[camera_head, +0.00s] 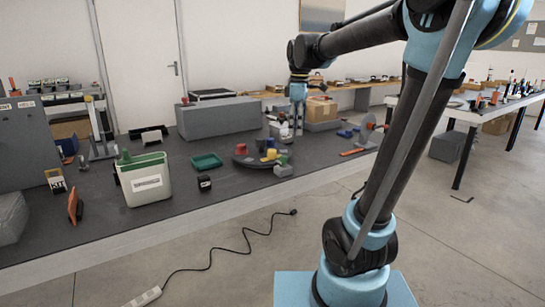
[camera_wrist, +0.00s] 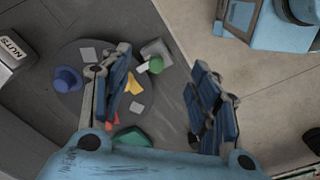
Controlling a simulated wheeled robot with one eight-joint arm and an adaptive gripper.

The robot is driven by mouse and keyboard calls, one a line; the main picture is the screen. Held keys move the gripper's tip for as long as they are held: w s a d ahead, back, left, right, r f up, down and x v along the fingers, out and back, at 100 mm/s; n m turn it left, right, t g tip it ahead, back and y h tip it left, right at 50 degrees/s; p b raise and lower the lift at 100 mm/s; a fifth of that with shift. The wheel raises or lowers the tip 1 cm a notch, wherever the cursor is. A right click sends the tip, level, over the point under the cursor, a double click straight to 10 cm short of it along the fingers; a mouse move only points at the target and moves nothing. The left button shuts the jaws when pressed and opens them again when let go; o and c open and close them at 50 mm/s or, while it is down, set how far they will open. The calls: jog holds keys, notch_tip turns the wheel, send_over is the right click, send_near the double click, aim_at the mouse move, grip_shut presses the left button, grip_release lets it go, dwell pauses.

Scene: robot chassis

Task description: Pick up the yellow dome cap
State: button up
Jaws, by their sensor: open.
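A small yellow piece, which looks like the yellow dome cap (camera_head: 271,154), sits on a dark round tray (camera_head: 246,162) on the grey bench. In the wrist view the yellow piece (camera_wrist: 134,84) is partly hidden behind the left finger, so its full shape cannot be made out. My gripper (camera_head: 298,118) hangs pointing down above the bench, behind and to the right of the tray in the head view. In the wrist view my gripper (camera_wrist: 163,72) is open with nothing between its pads. The yellow piece lies beside the left finger.
A blue domed piece (camera_wrist: 68,79), a green piece (camera_wrist: 156,64), a red piece (camera_wrist: 113,122) and a dark green piece (camera_wrist: 131,138) are near the yellow one. A white bin (camera_head: 146,182) and green tray (camera_head: 207,162) stand left. A grey box (camera_head: 218,118) stands behind.

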jog(key=w+a+r+n, duration=0.4)
jog(key=w+a+n, duration=0.2)
jog(key=w+a, duration=0.25)
send_over(272, 149)
jog(key=shift+g, duration=0.3)
jog(key=f, duration=1.2)
jog(key=shift+s+d+f, duration=0.2)
jog(key=shift+s+d, duration=0.1)
jog(key=shift+w+a+f, duration=0.1)
jog(key=shift+a+f, duration=0.1)
jog(key=shift+f, duration=1.15)
jog(key=shift+a+f, duration=0.15)
jog(key=shift+f, duration=1.2)
jog(key=shift+c, duration=0.2)
jog(key=c, duration=0.9)
